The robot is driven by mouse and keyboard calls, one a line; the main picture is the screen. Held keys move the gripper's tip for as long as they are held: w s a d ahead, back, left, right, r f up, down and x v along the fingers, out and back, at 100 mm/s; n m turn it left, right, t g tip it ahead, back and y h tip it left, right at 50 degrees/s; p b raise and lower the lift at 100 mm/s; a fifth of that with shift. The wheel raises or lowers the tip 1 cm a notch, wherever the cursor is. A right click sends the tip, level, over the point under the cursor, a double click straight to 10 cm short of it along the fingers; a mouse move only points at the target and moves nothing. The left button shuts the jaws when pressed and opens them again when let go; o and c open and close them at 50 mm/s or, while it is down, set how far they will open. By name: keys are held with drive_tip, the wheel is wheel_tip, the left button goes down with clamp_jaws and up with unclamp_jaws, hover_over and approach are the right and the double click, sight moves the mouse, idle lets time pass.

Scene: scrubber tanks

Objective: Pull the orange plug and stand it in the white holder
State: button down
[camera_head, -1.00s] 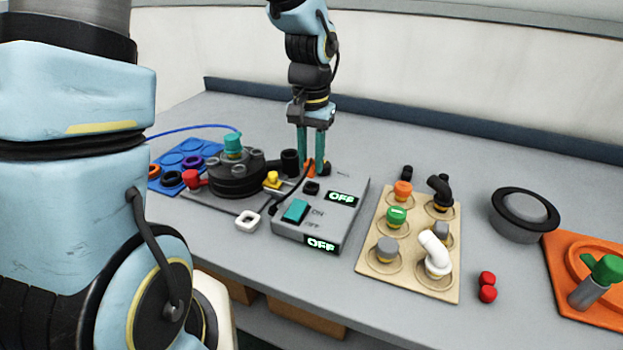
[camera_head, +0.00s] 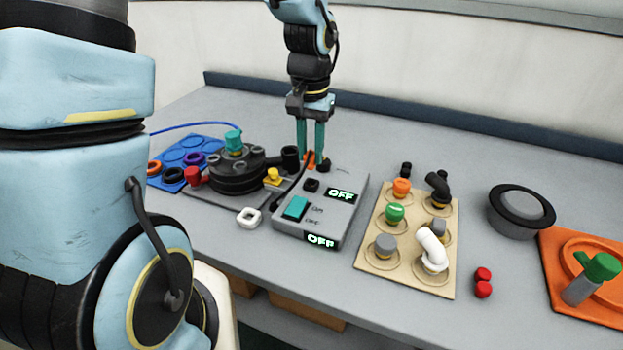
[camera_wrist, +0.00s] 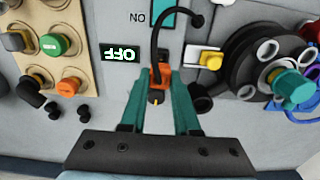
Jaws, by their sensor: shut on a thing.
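My gripper (camera_head: 311,158) is at the back edge of the grey switch box, fingers pointing down, shut on the orange plug (camera_head: 309,160). In the wrist view the orange plug (camera_wrist: 160,75) sits between the two teal fingers (camera_wrist: 159,85), with a black cable running from it and a small yellow tip showing. I cannot tell whether it is clear of the box. A white piece at the top edge of the wrist view may be the holder, cut off.
The grey switch box (camera_head: 345,215) shows OFF on both displays. A dark round pump (camera_head: 236,178) with a blue hose stands left. A beige board (camera_head: 412,281) with several fittings is to the right.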

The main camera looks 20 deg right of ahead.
drive_tip(key=s+a+p, duration=0.2)
drive_tip(key=a+p, duration=0.1)
drive_tip(key=a, duration=1.1)
drive_tip(key=shift+s+a, duration=0.3)
drive_tip(key=shift+s, duration=0.05)
drive_tip(key=shift+r+p, duration=0.1)
drive_tip(key=shift+p, duration=0.3)
drive_tip(key=shift+f, duration=0.2)
drive_tip(key=shift+f+b, duration=2.6)
drive_tip(key=shift+f, duration=0.65)
drive_tip(key=shift+f, duration=0.15)
drive_tip(key=shift+f+b, duration=0.65)
drive_tip(key=shift+f, duration=0.25)
drive_tip(key=shift+c, duration=0.4)
unclamp_jaws()
